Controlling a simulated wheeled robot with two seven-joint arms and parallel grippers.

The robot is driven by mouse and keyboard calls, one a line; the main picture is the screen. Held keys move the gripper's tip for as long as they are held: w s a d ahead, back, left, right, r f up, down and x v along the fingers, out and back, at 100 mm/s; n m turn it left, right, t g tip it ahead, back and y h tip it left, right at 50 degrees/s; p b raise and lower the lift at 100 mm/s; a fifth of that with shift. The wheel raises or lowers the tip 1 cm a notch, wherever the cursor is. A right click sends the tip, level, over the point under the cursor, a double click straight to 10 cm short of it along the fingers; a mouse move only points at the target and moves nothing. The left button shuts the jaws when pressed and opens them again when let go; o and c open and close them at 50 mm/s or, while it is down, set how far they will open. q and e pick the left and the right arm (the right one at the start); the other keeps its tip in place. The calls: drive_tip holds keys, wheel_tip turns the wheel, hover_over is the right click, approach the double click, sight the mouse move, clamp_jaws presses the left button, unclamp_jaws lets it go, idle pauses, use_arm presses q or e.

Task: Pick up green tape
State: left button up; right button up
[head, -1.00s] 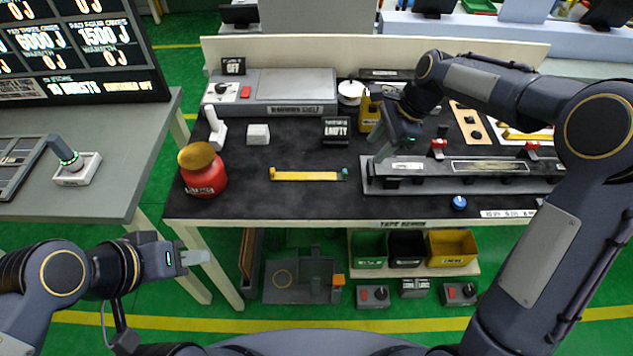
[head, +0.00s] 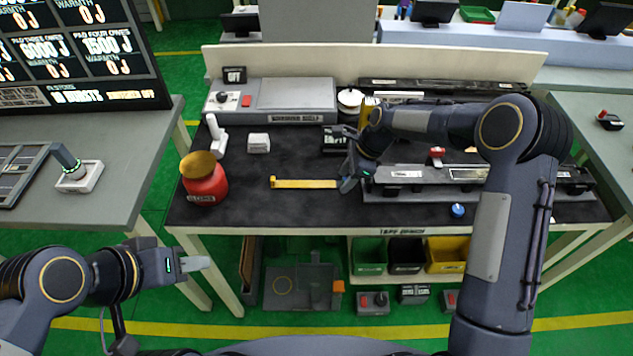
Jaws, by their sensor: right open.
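A yellow trim strip (head: 305,184) lies on the black bench mat (head: 240,210), left of the long grey fixture (head: 420,186). Its right end, green in the earlier frame, is now hidden behind my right gripper. My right gripper (head: 348,182) is open at that end, pointing down; I cannot tell if it touches the strip. I cannot single out a separate green tape; a green bin (head: 369,255) sits under the bench, its contents unclear. My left gripper (head: 194,264) is off the bench at lower left, away from these things; its finger gap does not show.
A red jar (head: 204,183) with a tan lid stands at the bench's left. A warming shelf (head: 290,98) is at the back. Black (head: 406,256) and yellow (head: 447,255) bins sit below. A blue knob (head: 457,210) is near the front edge. The mat's front left is clear.

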drive_tip(key=shift+c, duration=0.4)
clamp_jaws()
drive_tip(key=shift+r, duration=0.1)
drive_tip(key=shift+r+b, duration=0.35)
drive_tip(key=shift+r, duration=0.15)
drive_tip(key=s+a+r+b, duration=0.2)
drive_tip(key=s+r+b, duration=0.2)
drive_tip(key=s+r, duration=0.8)
drive_tip(key=shift+s, duration=0.95)
drive_tip(key=shift+w+f, duration=0.1)
drive_tip(key=shift+f, duration=0.05)
